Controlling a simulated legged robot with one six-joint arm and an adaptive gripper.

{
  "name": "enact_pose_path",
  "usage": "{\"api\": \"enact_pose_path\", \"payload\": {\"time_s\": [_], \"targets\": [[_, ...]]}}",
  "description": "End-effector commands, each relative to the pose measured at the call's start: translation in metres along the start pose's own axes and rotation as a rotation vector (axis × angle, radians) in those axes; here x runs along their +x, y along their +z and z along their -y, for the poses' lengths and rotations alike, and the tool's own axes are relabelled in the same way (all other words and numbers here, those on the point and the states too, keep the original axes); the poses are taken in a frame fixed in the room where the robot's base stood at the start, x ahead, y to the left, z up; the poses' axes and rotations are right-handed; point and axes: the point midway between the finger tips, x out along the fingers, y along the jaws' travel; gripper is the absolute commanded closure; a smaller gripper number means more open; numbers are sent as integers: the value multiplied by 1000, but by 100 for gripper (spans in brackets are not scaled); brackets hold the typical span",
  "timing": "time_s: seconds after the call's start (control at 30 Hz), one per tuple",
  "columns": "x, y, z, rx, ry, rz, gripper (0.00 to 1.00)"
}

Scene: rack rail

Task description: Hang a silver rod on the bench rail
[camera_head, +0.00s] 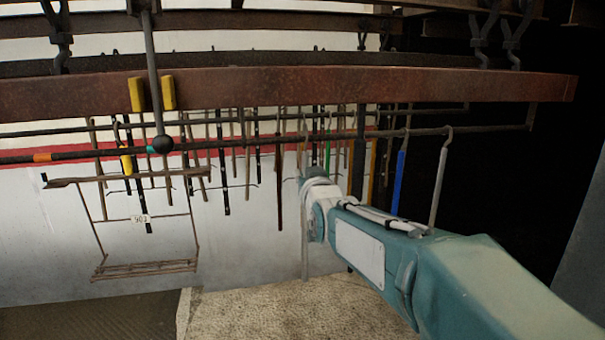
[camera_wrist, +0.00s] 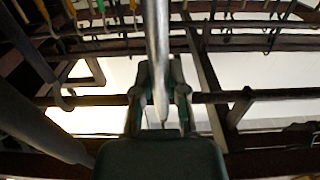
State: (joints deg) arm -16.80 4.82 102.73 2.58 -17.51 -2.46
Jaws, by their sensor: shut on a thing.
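My gripper (camera_head: 308,184) is at the middle of the head view, in front of the hanging rods and below the bench rail (camera_head: 235,142). It is shut on a silver rod (camera_head: 305,250), which hangs about upright, its lower part showing below the gripper. In the wrist view the silver rod (camera_wrist: 157,35) runs down from the top edge between the fingers of my gripper (camera_wrist: 159,97). Whether its top hook touches the rail is not clear. Another silver rod (camera_head: 438,185) hangs by its hook near the rail's right end.
A blue rod (camera_head: 398,182) hangs on the rail right of my gripper. A yellow-marked rod (camera_head: 126,160) and a wire frame (camera_head: 150,268) hang at left. A thick rusty beam (camera_head: 300,88) crosses above. Several dark rods hang behind. The rail between the frame and my gripper looks fairly free.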

Motion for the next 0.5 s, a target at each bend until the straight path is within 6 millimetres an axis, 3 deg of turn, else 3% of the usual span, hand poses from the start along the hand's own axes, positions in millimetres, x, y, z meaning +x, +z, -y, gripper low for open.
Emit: {"api": "enact_pose_path", "payload": {"time_s": [0.5], "targets": [[-32, -1, 0, 0, 0, -3, 100]]}}
